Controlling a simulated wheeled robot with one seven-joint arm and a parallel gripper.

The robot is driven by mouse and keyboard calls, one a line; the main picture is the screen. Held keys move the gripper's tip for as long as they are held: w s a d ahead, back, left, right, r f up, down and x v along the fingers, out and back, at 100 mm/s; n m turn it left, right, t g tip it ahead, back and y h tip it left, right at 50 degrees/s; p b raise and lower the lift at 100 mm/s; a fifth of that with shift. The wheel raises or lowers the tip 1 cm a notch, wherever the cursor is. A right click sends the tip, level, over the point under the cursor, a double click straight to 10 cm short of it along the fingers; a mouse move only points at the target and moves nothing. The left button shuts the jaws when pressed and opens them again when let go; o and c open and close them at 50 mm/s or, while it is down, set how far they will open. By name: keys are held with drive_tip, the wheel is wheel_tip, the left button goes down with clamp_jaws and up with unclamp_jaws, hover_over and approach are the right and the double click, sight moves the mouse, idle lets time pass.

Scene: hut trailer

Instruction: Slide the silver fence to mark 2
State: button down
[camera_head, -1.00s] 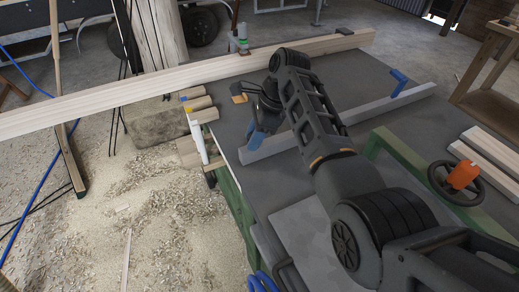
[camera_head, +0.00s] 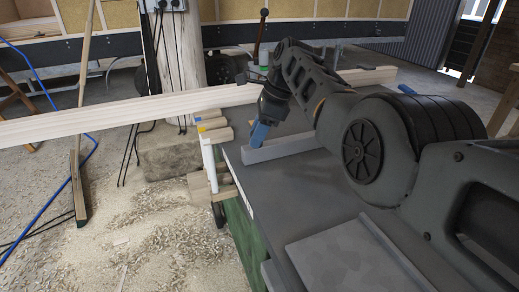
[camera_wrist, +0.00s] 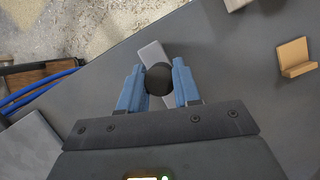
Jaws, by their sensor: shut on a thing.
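The silver fence (camera_head: 285,147) is a long grey bar lying across the dark bench top, with its left end near the bench's left edge. My arm hides its right part in the head view. In the wrist view its grey end (camera_wrist: 152,52) shows beyond my fingers. My gripper (camera_head: 259,134) is at the fence's left end, fingers pointing down. In the wrist view, my gripper's blue fingers (camera_wrist: 159,76) are shut on a round black knob (camera_wrist: 159,80) above the fence. I cannot make out any numbered mark.
Wooden pieces with blue and yellow tabs (camera_head: 212,127) stick out at the bench's left edge. A long pale beam (camera_head: 130,108) runs behind. A small wooden block (camera_wrist: 295,58) sits on the bench (camera_wrist: 230,60). A pale flat plate (camera_head: 340,262) lies near me.

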drive_tip(key=shift+w+d+f+b, duration=0.2)
drive_tip(key=shift+w+f+b, duration=0.25)
drive_tip(key=shift+b, duration=0.35)
drive_tip(key=shift+s, duration=0.1)
drive_tip(key=shift+r, duration=0.2)
drive_tip(key=c, duration=1.1)
unclamp_jaws()
drive_tip(key=o, duration=0.3)
drive_tip(key=shift+a+r, duration=0.15)
drive_tip(key=shift+a, duration=0.05)
drive_tip(key=shift+r, duration=0.1)
drive_tip(key=p+v, duration=0.1)
drive_tip(key=v, duration=0.6)
drive_tip(key=shift+d+r, duration=0.15)
drive_tip(key=shift+r, duration=0.15)
